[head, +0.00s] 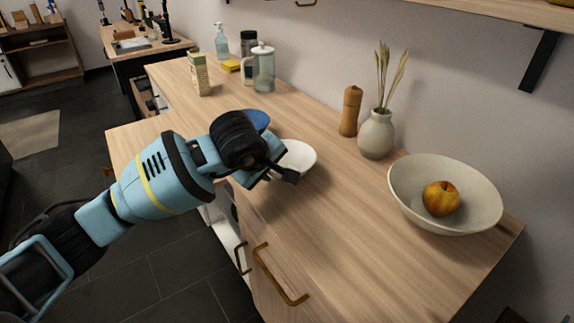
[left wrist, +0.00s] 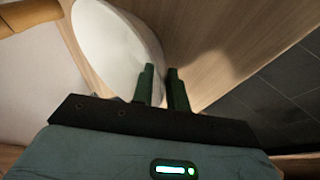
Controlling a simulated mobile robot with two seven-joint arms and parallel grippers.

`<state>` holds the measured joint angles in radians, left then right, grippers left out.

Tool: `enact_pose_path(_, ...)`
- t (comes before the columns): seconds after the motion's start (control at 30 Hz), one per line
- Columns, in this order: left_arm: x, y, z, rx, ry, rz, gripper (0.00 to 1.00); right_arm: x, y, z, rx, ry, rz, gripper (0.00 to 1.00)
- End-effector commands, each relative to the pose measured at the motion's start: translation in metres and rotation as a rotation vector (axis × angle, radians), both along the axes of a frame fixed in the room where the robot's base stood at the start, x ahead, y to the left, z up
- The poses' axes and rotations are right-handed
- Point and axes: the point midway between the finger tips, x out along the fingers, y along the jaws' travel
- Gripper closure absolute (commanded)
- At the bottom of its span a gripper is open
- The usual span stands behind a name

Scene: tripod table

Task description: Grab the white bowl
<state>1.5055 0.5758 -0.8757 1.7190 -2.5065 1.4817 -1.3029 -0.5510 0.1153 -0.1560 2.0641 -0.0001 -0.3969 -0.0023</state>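The white bowl (head: 299,157) stands on the wooden counter near its left edge, partly hidden behind my left gripper. In the left wrist view the bowl (left wrist: 112,45) fills the upper middle. My left gripper (head: 284,172) is at the near side of the bowl. In the left wrist view its two dark green fingers (left wrist: 162,78) are close together, one on each side of the bowl's rim, with the wall between them; it looks shut on the rim. I cannot tell whether the bowl is clear of the counter. My right gripper is not in view.
A blue bowl (head: 257,119) sits just behind the white one. A large cream bowl (head: 412,205) with an apple (head: 441,198) is at the right. A vase (head: 376,136) and wooden mill (head: 350,112) stand by the wall. The counter's middle (head: 345,205) is clear.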

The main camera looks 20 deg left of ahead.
Motion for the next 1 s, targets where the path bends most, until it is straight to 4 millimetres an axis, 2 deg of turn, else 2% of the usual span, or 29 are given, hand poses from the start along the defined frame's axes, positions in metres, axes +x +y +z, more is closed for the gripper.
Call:
enact_pose_path(0.07,0.0,0.0,0.0,0.0,0.0,0.0,0.85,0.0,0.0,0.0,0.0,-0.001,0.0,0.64)
enact_pose_path(0.2,0.0,0.0,0.0,0.0,0.0,0.0,1.0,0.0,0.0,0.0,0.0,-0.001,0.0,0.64)
enact_pose_path(0.73,0.0,0.0,0.005,-0.001,-0.002,0.001,1.0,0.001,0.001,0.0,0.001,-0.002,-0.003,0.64)
enact_pose_path(0.87,0.001,0.0,0.015,-0.001,-0.004,-0.001,1.0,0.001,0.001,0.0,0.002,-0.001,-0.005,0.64)
enact_pose_path(1.0,0.001,0.0,0.038,0.0,-0.007,0.0,1.0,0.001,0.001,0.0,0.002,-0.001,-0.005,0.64)
